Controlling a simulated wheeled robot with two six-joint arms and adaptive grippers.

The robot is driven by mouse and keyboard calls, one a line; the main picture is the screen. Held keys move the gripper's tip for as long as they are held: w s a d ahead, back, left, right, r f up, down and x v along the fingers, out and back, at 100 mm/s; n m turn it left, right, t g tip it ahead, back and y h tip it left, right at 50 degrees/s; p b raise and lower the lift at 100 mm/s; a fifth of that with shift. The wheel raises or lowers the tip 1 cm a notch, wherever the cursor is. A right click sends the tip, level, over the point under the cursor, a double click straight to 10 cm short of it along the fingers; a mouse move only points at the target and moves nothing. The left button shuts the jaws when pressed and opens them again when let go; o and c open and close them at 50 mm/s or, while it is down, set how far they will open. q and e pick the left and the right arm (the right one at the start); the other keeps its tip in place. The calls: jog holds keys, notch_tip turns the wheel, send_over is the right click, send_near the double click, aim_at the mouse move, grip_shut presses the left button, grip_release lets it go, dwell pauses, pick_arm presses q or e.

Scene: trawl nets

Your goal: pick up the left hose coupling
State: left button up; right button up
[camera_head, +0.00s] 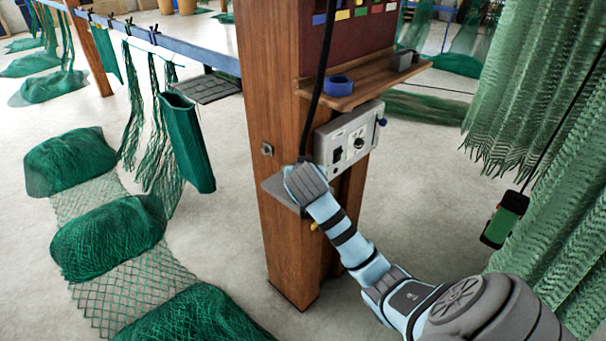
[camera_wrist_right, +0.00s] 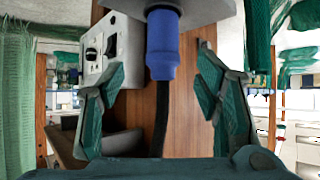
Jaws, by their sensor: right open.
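In the right wrist view, a blue hose coupling (camera_wrist_right: 161,47) with a black hose (camera_wrist_right: 161,115) stands in front of a wooden post. My right gripper (camera_wrist_right: 162,62) is open, one finger on each side of the coupling in the picture. Gaps show on both sides of it, and I cannot tell its exact depth between the fingers. In the head view, the black hose (camera_head: 321,72) hangs down the post to my right wrist, which hides the fingers and the coupling. Only one coupling shows. My left gripper is not in view.
The wooden post (camera_head: 277,130) carries a grey control box (camera_head: 348,143) and a shelf (camera_head: 365,84) with a blue ring (camera_head: 339,86). A grey bracket (camera_head: 277,190) is beside my wrist. Green nets (camera_head: 540,90) and a handset (camera_head: 506,218) hang at right. Net piles (camera_head: 105,240) lie at left.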

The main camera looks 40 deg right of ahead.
jog(key=x, duration=0.8)
jog(key=shift+w+f+p, duration=0.25)
jog(key=shift+f+p, duration=0.05)
jog(key=shift+p, duration=0.05)
jog(key=shift+a, duration=0.1)
grip_shut()
